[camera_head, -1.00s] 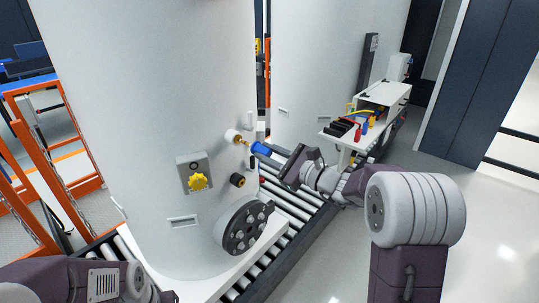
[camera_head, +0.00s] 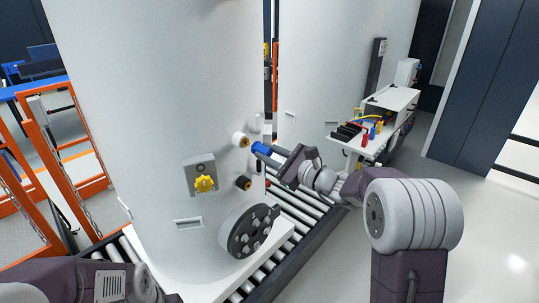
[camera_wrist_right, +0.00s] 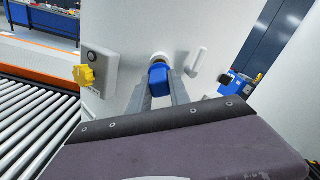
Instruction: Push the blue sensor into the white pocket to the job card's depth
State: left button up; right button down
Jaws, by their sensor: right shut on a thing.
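The blue sensor (camera_head: 259,148) is held in my right gripper (camera_head: 266,151), which is shut on it. The sensor points left at the white pocket (camera_head: 239,139) on the side of the large white tank. In the head view the sensor's front end is right at the pocket's brass-coloured mouth. In the right wrist view the blue sensor (camera_wrist_right: 159,76) sits between the two fingers and covers most of the white pocket (camera_wrist_right: 159,58). How deep it sits cannot be told. Of my left arm only a link shows at the lower left; its gripper is out of view.
A grey box with a yellow knob (camera_head: 205,184), a dark port (camera_head: 244,183) and a black bolted flange (camera_head: 250,232) are on the tank (camera_head: 150,100). A roller conveyor (camera_head: 290,225) runs beneath. A white bench (camera_head: 390,100) with coloured tools stands at the right.

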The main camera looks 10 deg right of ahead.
jog(key=shift+x, duration=1.05)
jog(key=c, duration=1.1)
grip_release()
jog(key=b+v, duration=0.2)
jog(key=v, duration=0.7)
jog(key=shift+b, duration=0.4)
